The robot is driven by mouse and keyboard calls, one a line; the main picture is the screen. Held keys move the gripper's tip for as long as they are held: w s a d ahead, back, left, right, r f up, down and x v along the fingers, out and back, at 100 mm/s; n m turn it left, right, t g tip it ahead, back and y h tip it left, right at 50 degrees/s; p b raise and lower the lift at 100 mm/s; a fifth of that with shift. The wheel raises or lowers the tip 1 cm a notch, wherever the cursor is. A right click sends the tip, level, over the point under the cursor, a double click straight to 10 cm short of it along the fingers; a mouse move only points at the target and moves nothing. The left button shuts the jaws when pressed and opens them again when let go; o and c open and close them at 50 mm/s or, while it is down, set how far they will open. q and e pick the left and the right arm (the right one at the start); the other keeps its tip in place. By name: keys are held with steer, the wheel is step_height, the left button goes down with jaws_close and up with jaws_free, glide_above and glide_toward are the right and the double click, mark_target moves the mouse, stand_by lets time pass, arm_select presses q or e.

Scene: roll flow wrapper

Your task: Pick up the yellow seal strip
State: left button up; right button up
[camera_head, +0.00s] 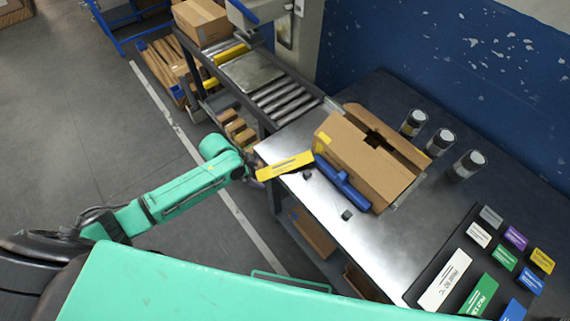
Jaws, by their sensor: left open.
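The yellow seal strip (287,165) is a flat, bright yellow bar with small dark print. It is at the near left corner of the metal table, beside the open cardboard box (365,160). My left gripper (257,170) comes in from the left and is open at the strip's left end. The fingers are small and dark here, and I cannot tell whether they touch the strip. My right gripper is not in view.
Several dark canisters (440,142) stand behind. Coloured cards lie on a dark mat (426,283) at right. A roller conveyor (283,97) adjoins the table. The front tabletop is mostly clear.

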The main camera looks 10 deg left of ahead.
arm_select(q)
steer(key=shift+w+f, duration=0.25)
steer(key=shift+f, duration=0.35)
steer(key=shift+s+d, duration=0.1)
steer(key=shift+f, duration=0.2)
